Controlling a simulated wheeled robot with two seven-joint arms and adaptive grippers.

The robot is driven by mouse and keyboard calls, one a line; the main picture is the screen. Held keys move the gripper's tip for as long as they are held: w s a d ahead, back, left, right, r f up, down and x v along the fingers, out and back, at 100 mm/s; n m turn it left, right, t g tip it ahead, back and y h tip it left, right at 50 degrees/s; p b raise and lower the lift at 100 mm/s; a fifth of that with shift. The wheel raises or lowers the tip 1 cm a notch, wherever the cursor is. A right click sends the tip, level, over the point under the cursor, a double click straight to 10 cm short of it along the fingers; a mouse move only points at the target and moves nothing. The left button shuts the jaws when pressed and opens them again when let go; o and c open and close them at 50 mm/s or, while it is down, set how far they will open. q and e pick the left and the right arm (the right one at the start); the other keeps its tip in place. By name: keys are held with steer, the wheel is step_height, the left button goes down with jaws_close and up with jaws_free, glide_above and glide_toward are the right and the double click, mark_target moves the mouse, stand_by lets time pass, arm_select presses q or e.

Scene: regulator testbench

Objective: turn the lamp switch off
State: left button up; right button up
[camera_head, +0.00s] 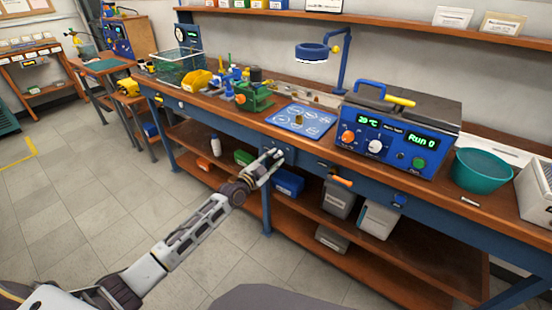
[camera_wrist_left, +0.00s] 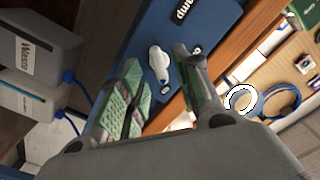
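The lamp (camera_head: 312,50) is a blue ring head on a bent blue arm above the bench, with a bright white underside. A bright white ring (camera_wrist_left: 241,99) in the left wrist view looks like its underside. The white lamp switch (camera_wrist_left: 159,62) sits on a blue panel (camera_wrist_left: 205,22) with partly visible lettering, on the bench front. My left gripper (camera_head: 271,163) is at the bench front edge. In the left wrist view its two fingers (camera_wrist_left: 157,67) are apart, with the switch showing between their tips. Contact cannot be told. My right gripper is not in view.
The wooden bench top holds a blue regulator test unit (camera_head: 390,140), a blue mat (camera_head: 290,122), a green vise (camera_head: 254,97) and a teal bowl (camera_head: 480,170). Grey boxes (camera_head: 340,198) and a blue bin (camera_head: 288,182) stand on the lower shelf. Floor in front is clear.

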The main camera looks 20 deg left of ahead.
arm_select(q)
steer(key=shift+x, duration=1.1)
steer(key=shift+c, duration=0.5)
jaws_close()
